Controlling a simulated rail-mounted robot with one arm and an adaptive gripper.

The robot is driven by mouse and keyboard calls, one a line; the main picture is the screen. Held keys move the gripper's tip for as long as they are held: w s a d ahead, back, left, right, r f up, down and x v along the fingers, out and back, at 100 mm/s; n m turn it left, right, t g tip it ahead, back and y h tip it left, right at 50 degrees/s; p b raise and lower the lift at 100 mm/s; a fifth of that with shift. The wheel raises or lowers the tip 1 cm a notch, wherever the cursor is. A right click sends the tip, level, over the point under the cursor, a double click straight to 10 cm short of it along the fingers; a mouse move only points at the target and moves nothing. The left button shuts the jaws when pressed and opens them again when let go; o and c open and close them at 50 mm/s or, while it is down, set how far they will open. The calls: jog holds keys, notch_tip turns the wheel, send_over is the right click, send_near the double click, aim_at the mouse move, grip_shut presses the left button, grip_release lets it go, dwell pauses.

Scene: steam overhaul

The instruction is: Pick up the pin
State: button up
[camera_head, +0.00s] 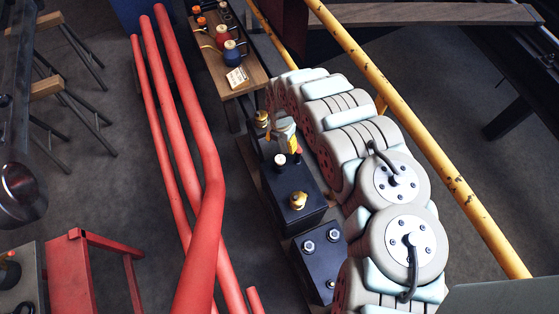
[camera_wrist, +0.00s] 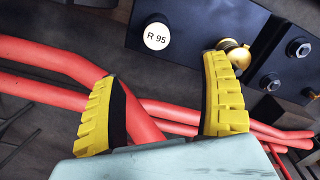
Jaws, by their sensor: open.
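A pin-like piece with a round white top marked "R 95" (camera_wrist: 156,36) stands on a black block (camera_wrist: 188,22). It also shows in the head view (camera_head: 280,160). A brass knob (camera_wrist: 238,56) sits farther along the block, partly hidden by a yellow finger; it is clear in the head view (camera_head: 298,200). I cannot tell for sure which piece is the pin. My gripper (camera_wrist: 160,98) is open, with nothing between its yellow fingers. In the head view my gripper (camera_head: 293,146) is small, close to the white-topped piece; contact cannot be judged.
Red pipes (camera_head: 175,130) run left of the black block. A black box with bolts (camera_head: 320,255) adjoins it. A wooden bench (camera_head: 232,78) with spools stands behind. A yellow rail (camera_head: 430,150) passes on the right. A red stand (camera_head: 95,265) is lower left.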

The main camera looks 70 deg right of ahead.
aim_at(280, 159)
notch_tip(280, 159, down, 9)
jog(key=b, duration=0.3)
jog(key=shift+f, duration=0.1)
jog(key=shift+w+f+b, duration=0.2)
jog(key=shift+f+b, duration=0.65)
jog(key=shift+f, duration=0.05)
jog(key=shift+f+b, duration=0.95)
jog(key=shift+f, duration=0.75)
jog(key=shift+r, duration=0.1)
jog(key=shift+d, duration=0.1)
jog(key=c, duration=1.4)
